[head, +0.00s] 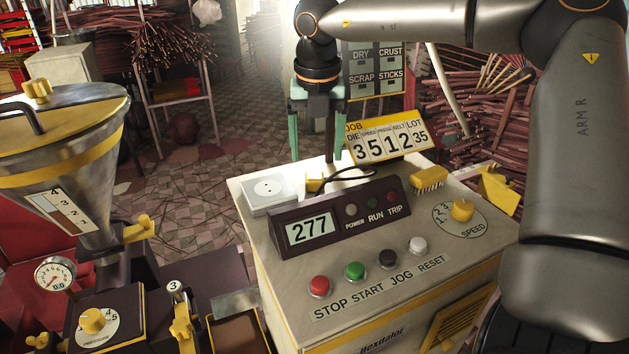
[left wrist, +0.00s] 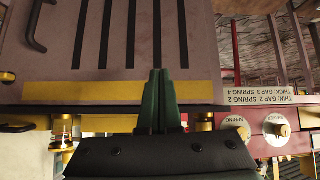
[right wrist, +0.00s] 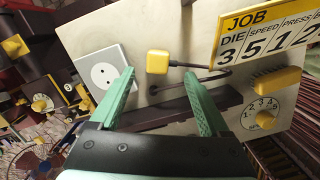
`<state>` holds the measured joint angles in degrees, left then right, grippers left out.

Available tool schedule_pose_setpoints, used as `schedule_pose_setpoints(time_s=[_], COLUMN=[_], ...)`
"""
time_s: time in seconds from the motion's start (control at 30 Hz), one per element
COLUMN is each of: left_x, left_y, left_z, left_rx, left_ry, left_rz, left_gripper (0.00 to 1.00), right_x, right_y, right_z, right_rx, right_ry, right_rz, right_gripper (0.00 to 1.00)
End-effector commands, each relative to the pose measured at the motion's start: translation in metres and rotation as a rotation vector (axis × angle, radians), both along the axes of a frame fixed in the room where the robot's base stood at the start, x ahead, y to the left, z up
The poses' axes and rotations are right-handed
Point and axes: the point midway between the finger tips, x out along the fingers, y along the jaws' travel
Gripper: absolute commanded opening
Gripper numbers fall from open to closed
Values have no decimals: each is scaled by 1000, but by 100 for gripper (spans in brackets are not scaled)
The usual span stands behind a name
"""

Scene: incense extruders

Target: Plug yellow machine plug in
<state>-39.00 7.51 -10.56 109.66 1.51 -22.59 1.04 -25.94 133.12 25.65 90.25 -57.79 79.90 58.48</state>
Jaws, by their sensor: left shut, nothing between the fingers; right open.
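The yellow plug (head: 314,184) lies on top of the control cabinet (head: 245,205), with a dark cord leading off to the right. The right wrist view shows the plug (right wrist: 157,62) ahead of and between the fingers, apart from both. The white socket (head: 268,189) is just left of the plug; its two round holes show in the right wrist view (right wrist: 103,76). Nothing is in it. My right gripper (head: 313,155) is open and empty, pointing down above the plug. My left gripper (left wrist: 160,75) is shut and empty, in front of a slotted panel (left wrist: 60,60); it is outside the head view.
The display box (head: 345,218) reading 277 stands in front of the plug. The JOB sign (head: 388,142) and a yellow brush (head: 429,179) are to its right. Colored buttons line the cabinet front. A metal hopper (head: 60,150) stands at left.

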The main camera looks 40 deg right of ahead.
Motion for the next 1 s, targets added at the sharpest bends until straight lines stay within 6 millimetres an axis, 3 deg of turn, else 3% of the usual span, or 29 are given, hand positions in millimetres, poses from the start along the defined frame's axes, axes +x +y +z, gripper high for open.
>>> schedule_pose_setpoints(time_s=[0.33, 0.7, 1.0], left_x=[0, 1, 1], left_y=[0, 0, 0], left_z=[1, 9, 9], left_rx=[0, 0, 0], left_ry=[0, -1, -2], left_rz=[0, 0, 0], left_gripper=[0, 0, 0], right_x=[0, 6, 6], right_y=[0, -1, -1], right_z=[-4, -50, -53], right_rx=[1, 2, 1], right_ry=[0, 1, -2], right_rz=[0, -1, -1], right_gripper=[80, 80, 80])
